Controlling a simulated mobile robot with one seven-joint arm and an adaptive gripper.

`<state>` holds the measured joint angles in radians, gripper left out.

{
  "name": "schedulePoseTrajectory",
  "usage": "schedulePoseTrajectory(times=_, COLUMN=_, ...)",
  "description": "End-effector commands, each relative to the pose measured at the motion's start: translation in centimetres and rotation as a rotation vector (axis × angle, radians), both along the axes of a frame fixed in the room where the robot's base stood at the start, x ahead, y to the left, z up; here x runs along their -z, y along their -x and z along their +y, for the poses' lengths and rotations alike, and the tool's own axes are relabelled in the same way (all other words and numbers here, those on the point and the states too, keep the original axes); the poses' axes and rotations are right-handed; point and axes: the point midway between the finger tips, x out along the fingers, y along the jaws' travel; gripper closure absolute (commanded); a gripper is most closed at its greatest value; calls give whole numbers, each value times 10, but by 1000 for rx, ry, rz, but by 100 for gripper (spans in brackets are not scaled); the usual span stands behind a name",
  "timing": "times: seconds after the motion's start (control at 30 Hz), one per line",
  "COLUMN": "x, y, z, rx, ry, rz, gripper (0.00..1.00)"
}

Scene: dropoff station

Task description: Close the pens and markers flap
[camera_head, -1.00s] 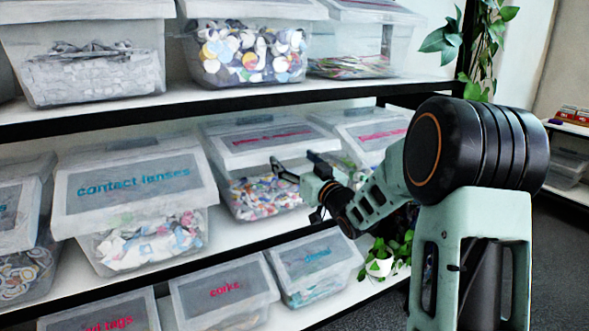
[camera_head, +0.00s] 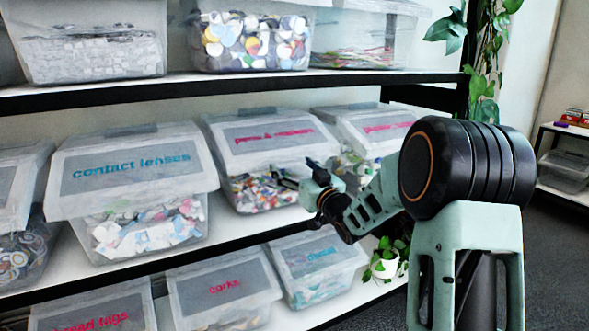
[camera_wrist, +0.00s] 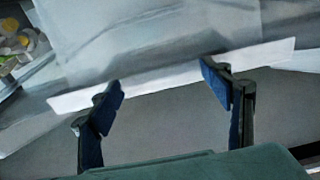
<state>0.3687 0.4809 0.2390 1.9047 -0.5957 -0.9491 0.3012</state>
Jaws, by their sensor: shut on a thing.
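The pens and markers flap (camera_head: 262,146) is a translucent lid with a grey panel and pink lettering. It slopes down over the front of its clear bin (camera_head: 240,205) on the middle shelf, much like the neighbouring lids. Pens and markers show through the bin's front. My gripper (camera_head: 300,174) is at the front right of this bin, near the flap's lower edge. In the wrist view, my gripper's (camera_wrist: 165,98) two blue fingertips stand well apart at the pale edge of the flap (camera_wrist: 165,82). The exact contact is hard to see.
The contact lenses bin (camera_head: 130,185) is to the left, and another pink-lettered bin (camera_head: 370,130) is close on the right. Full bins stand on the shelf above. The corks bin (camera_head: 222,292) and a small potted plant (camera_head: 385,264) are below. Floor is open at the right.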

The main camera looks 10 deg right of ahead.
Motion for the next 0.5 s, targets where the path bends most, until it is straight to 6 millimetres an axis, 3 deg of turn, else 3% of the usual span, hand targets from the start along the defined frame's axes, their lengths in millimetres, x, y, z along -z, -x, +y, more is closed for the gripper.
schedulePoseTrajectory(times=0.03, x=13, y=0, z=1, rx=0, ry=3, rz=23, gripper=72)
schedulePoseTrajectory(times=0.33, x=14, y=0, z=1, rx=-1, ry=4, rz=25, gripper=72)
schedulePoseTrajectory(times=0.37, x=14, y=0, z=1, rx=-1, ry=4, rz=25, gripper=25)
schedulePoseTrajectory(times=0.5, x=11, y=0, z=1, rx=-1, ry=3, rz=19, gripper=10)
